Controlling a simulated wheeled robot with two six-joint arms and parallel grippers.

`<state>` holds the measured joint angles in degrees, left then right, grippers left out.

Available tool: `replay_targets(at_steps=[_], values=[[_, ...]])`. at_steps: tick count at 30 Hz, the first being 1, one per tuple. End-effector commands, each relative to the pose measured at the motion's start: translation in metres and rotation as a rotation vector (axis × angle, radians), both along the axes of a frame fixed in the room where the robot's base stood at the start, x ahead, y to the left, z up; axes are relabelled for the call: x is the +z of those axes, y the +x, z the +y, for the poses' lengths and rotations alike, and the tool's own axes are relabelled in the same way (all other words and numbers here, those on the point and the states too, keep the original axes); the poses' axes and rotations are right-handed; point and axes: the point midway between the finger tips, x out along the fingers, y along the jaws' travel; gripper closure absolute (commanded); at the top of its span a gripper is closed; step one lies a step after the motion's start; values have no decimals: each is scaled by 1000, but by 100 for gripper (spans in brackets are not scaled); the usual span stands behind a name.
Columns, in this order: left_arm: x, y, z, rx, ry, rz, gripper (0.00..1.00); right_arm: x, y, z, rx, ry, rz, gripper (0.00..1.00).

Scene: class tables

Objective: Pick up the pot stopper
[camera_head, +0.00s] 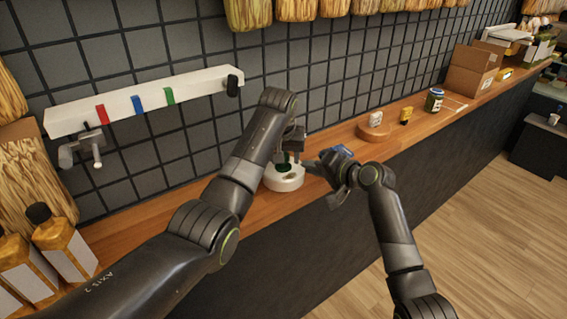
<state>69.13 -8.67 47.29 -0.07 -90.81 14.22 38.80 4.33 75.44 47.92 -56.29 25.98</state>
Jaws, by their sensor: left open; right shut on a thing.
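A round white pot (284,182) stands on the wooden counter, partly behind my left arm. A small dark green piece (282,168), which looks like the pot stopper, shows at its top and is mostly hidden. My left gripper (291,157) is open and points down right over the pot, around or just above the green piece; I cannot tell which. My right gripper (309,166) comes in from the right, with its fingertips at the pot's right side. It is shut on what appears to be the pot's edge, though the contact is small in the picture.
A white rail (185,93) with coloured tags is on the tiled wall. A wooden stand with a white item (375,118), a yellow item (406,115), a jar (434,99) and cardboard boxes (470,74) line the counter (333,137) to the right. Bottles (60,242) stand at left.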

Motion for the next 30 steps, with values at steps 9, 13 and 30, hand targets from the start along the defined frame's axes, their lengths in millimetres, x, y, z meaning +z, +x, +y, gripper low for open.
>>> replay_targets(at_steps=[9,13,30], values=[[-1,0,0,0,0,0,64,-12,-3,-1,3,-8,24,100],[-1,0,0,0,0,0,81,-12,-3,-1,3,-8,24,100],[36,1,0,-1,0,-5,94,-12,-3,-1,3,-8,24,100]])
